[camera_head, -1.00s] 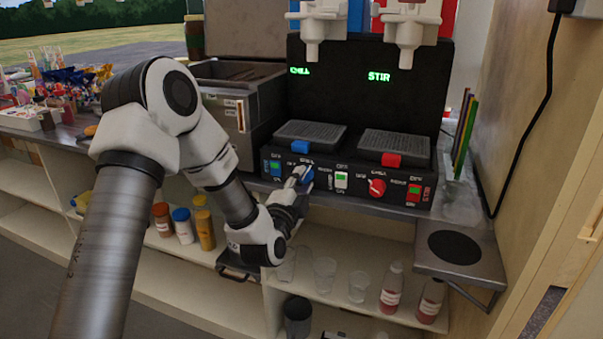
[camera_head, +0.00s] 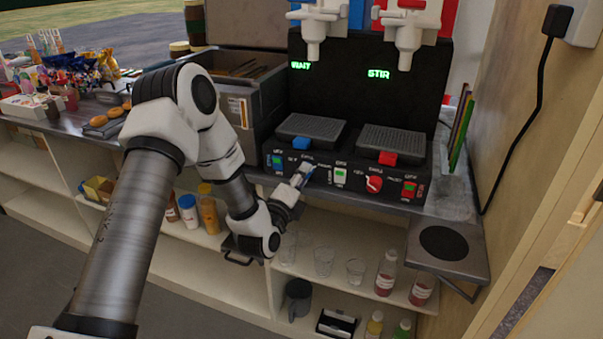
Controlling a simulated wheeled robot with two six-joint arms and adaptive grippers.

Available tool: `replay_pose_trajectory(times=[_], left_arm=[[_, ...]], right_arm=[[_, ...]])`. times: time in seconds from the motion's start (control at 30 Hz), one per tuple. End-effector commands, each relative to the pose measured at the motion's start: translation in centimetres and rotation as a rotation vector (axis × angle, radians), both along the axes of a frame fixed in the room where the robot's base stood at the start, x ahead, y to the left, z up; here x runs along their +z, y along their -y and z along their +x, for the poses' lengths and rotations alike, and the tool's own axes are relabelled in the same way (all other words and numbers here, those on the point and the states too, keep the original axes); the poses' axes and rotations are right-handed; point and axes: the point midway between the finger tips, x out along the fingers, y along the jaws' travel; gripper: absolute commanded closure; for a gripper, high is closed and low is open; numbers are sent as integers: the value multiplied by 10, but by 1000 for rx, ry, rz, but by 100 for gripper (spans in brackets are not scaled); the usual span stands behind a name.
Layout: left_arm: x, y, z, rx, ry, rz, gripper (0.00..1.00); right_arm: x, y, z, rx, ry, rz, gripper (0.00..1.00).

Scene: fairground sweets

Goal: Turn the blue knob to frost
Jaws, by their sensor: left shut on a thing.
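The blue knob (camera_head: 308,168) is on the left half of the black slush machine's front panel and is mostly hidden by my gripper. My left gripper (camera_head: 303,174) reaches it from below and is shut on it. How far the knob is turned cannot be read, and the small panel labels are blurred. The left green display (camera_head: 300,65) above seems to read WAIT. My right gripper is not in view.
Drip trays (camera_head: 311,129) lie above the panel. Shelves below hold clear cups (camera_head: 323,261) and bottles (camera_head: 386,272).

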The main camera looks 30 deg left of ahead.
Motion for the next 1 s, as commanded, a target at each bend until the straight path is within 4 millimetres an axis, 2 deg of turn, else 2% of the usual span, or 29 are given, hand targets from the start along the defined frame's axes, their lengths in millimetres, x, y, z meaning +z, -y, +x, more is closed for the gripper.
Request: replay_pose_trajectory(times=[0.37,0.4,0.47,0.77,0.87,1.0], left_arm=[[0,0,0,0,-2,7,100],[0,0,0,0,-2,7,62],[0,0,0,0,-2,7,40],[-1,0,0,-1,-1,1,39],[-5,0,0,-1,10,-38,39],[-11,1,0,-1,49,-196,39]], right_arm=[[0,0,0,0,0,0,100],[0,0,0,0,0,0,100],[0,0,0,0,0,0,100],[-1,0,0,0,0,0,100],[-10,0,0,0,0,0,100],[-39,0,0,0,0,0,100]])
